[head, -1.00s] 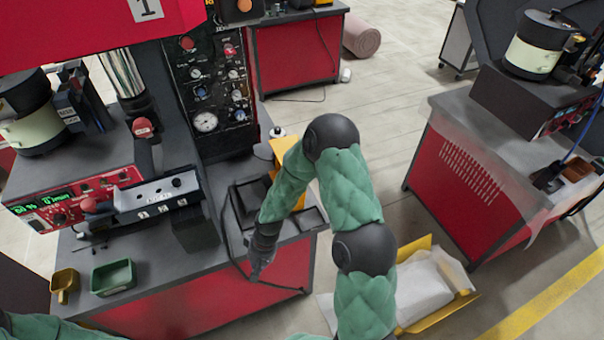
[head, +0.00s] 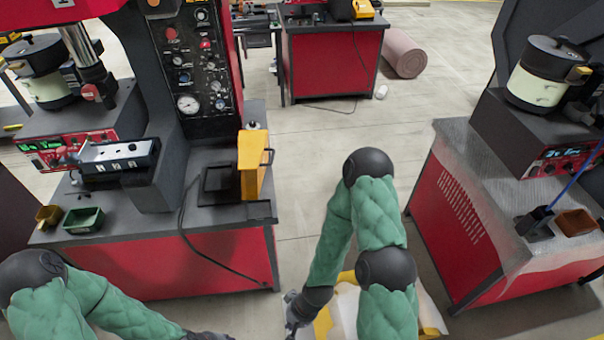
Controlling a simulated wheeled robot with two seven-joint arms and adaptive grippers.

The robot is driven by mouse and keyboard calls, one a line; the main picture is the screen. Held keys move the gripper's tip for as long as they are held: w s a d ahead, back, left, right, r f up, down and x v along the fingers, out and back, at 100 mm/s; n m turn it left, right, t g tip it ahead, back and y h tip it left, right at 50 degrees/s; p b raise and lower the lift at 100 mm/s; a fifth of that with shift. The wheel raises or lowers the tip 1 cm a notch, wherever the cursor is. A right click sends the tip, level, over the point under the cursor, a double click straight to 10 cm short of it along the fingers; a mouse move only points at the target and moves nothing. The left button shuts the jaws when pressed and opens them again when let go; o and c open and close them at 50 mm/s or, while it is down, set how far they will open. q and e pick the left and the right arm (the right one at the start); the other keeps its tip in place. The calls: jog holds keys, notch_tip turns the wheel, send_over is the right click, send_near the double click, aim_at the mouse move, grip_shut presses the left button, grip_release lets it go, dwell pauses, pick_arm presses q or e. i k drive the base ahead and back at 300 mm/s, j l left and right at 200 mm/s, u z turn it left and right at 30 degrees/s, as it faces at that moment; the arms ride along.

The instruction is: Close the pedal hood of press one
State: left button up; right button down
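Press one stands at the left, its dark gauge panel (head: 190,60) above a grey bench top (head: 150,212). A yellow hood (head: 249,160) with a dark handle stands upright near the bench's right end. A low black frame or base (head: 216,185) lies just left of it, with a cable running down the bench front. My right gripper (head: 297,312) is low, in front of the bench's right corner and apart from the hood; its fingers are too small to read. My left gripper (head: 212,336) is at the bottom edge, partly cut off; its fingers are unclear.
A yellow bin (head: 430,322) with white lining is on the floor behind my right arm.

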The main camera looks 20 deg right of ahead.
aim_at(254, 148)
jog(key=k+l, duration=0.2)
jog(key=l, duration=0.15)
jog(key=k+l, duration=0.2)
jog(key=l, duration=0.15)
jog(key=k+l, duration=0.2)
jog(key=l, duration=0.15)
jog(key=i+u, duration=0.1)
jog(key=u, duration=0.7)
jog(key=i+u, duration=0.15)
jog(key=u, duration=0.25)
